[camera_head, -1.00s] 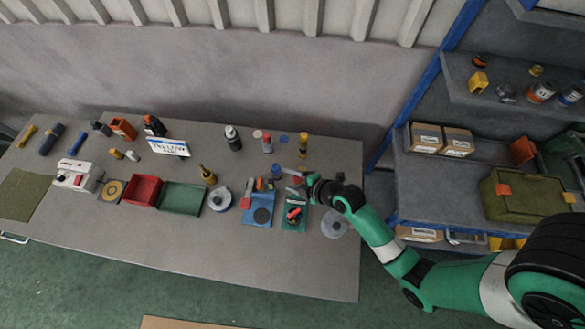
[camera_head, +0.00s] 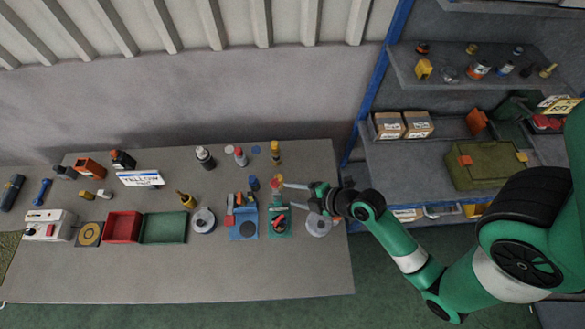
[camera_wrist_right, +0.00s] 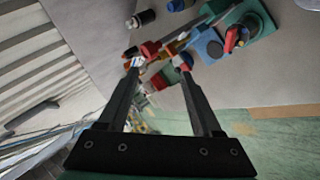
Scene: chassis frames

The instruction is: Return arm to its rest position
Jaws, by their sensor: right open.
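My right arm (camera_head: 400,248) comes in from the right in the head view. Its right gripper (camera_head: 292,195) points left over the right end of the grey bench (camera_head: 190,285). The jaws are open and nothing is seen between them. In the right wrist view the two fingers (camera_wrist_right: 158,72) stand apart, with small coloured parts on the bench beyond them. A small green plate with a red and black piece (camera_head: 278,221) lies just in front and left of the gripper. My left gripper is not in view.
A blue plate (camera_head: 243,226), a grey disc (camera_head: 203,221), a green tray (camera_head: 163,228) and a red tray (camera_head: 122,226) lie left of the gripper. A clear disc (camera_head: 319,225) lies below it. A shelf unit (camera_head: 405,165) stands at right. The bench front is clear.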

